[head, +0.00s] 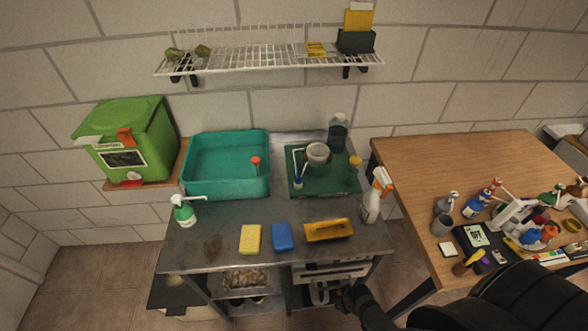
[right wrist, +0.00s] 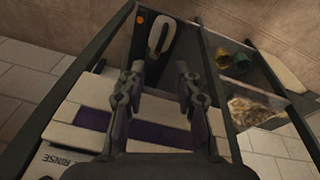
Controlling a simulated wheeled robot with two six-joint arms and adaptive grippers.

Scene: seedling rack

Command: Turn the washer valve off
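In the right wrist view, an upright pale oval loop (right wrist: 160,34) stands out against a dark panel beyond my fingertips, beside a small orange dot (right wrist: 141,18). It may be the valve handle; I cannot read an on or off mark. A pale washer unit (right wrist: 85,115) with a dark purple strip and an upside-down RINSE label lies below. In the head view, the washer (head: 330,271) shows partly under the metal bench. My right gripper (right wrist: 158,82) is open and empty, its fingers apart and short of the loop. My left gripper is out of view.
The metal bench (head: 205,255) above holds a teal basin (head: 195,190), a green tray (head: 325,187), sponges and bottles. Dark frame bars (right wrist: 70,95) flank my right gripper. A clear-sided bin (right wrist: 255,108) is at its right. A wooden table (head: 420,180) stands at right.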

